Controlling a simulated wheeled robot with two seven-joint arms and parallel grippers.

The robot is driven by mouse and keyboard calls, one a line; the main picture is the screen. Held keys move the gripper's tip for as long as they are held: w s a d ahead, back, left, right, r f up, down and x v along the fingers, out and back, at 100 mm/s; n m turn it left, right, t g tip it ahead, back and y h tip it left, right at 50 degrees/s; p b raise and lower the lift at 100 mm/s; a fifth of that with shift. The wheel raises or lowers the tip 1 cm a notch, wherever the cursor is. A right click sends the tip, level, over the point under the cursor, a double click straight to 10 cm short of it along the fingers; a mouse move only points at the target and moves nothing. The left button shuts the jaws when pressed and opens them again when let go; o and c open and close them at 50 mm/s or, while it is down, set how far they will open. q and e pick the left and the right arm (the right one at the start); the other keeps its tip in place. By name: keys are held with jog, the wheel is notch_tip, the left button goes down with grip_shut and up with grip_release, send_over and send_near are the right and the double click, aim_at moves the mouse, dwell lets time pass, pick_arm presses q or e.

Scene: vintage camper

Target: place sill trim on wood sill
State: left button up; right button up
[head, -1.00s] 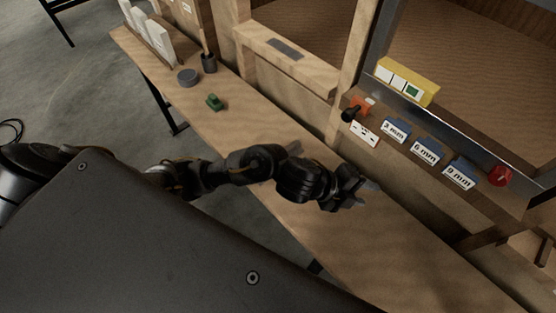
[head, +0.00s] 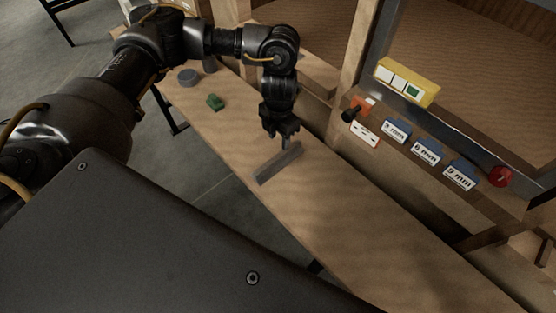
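The sill trim (head: 272,169), a grey flat strip, is over the wooden bench, lying at a slant. My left gripper (head: 285,145) points down with its fingertips at the upper middle part of the strip. Whether the fingers are closed around it or just above it is not clear. The wood sill (head: 320,76), a pale wooden ledge below the opening, is behind the gripper. My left arm hides most of the sill, including its left part. My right gripper is not in view.
The bench (head: 350,215) is clear to the right of the strip. A green block (head: 215,102) and a grey round piece (head: 188,77) stand to the left. A yellow box (head: 406,82), an orange-and-black tool (head: 355,109), labelled blue holders (head: 426,150) and a red knob (head: 500,176) line the right side.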

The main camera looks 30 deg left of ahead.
pick_arm(q)
send_over(278, 157)
notch_tip(278, 157, down, 4)
jog(key=shift+s+d+f, duration=0.1)
jog(key=shift+s+d, duration=0.05)
jog(key=shift+f, duration=0.4)
jog(key=shift+f+p, duration=0.2)
jog(key=shift+p, duration=0.1)
jog(key=f, duration=0.2)
jog(key=f+p, duration=0.1)
jog(key=shift+a+f, duration=0.25)
jog(key=shift+f, duration=0.1)
jog(key=shift+w+f, duration=0.2)
jog(key=shift+f, duration=0.35)
jog(key=shift+c, duration=0.9)
grip_shut()
